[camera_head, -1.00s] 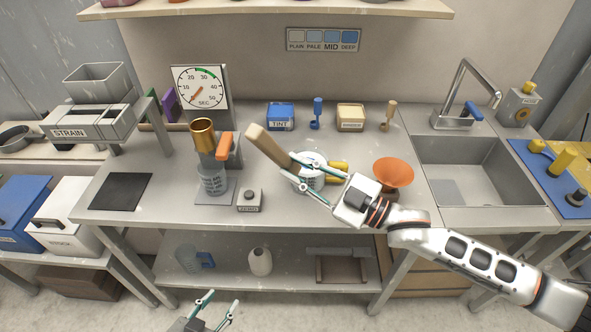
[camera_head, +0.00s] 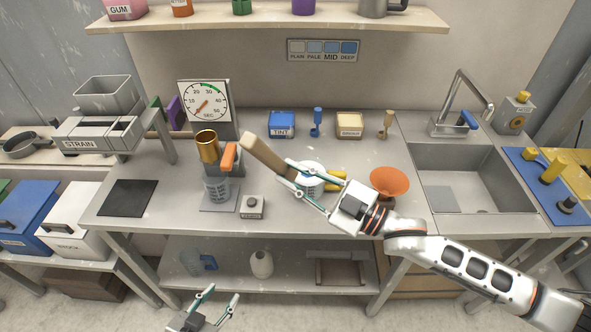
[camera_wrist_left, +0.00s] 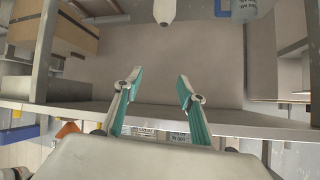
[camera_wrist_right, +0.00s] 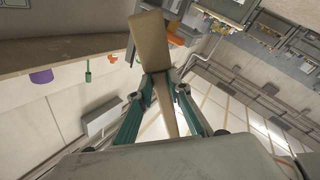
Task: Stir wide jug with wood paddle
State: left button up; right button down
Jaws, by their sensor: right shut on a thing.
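The wide jug (camera_head: 309,170) is pale, with a yellow handle at its right, and stands on the bench behind my right gripper, which partly hides it. My right gripper (camera_head: 284,173) is shut on the wood paddle (camera_head: 262,153). The paddle slants up and left, its broad end away from the fingers. In the right wrist view the paddle (camera_wrist_right: 150,42) passes between the fingertips. The paddle's lower end is hidden in the head view, and I cannot tell whether it is inside the jug. My left gripper (camera_head: 218,302) is open and empty, low in front of the bench.
A small grey box (camera_head: 252,207) is in front. An orange bowl (camera_head: 389,182) is at the right, beside the sink (camera_head: 460,175). A blue tint box (camera_head: 281,124) stands at the back.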

aim_at(279, 165)
jog(key=shift+s+a+r+p, duration=0.15)
jog(key=shift+s+r+p, duration=0.2)
jog(key=shift+r+p, duration=0.25)
jog(key=shift+s+r, duration=0.15)
jog(key=shift+r, duration=0.2)
jog(key=shift+s+a+r+p, duration=0.25)
jog(key=shift+r+p, duration=0.25)
jog(key=shift+p, duration=0.15)
jog(key=shift+s+r, duration=0.2)
jog(key=shift+s+a+r, duration=0.15)
jog(key=shift+s+r, duration=0.1)
jog(key=shift+r, duration=0.15)
pick_arm(q)
jog(key=shift+s+a+f+y, duration=0.15)
jog(key=shift+s+a+y, duration=0.25)
jog(key=shift+s+a, duration=0.35)
pick_arm(e)
jog(key=shift+r, duration=0.2)
pick_arm(q)
jog(key=shift+w+a, duration=0.25)
jog(key=shift+a, duration=0.1)
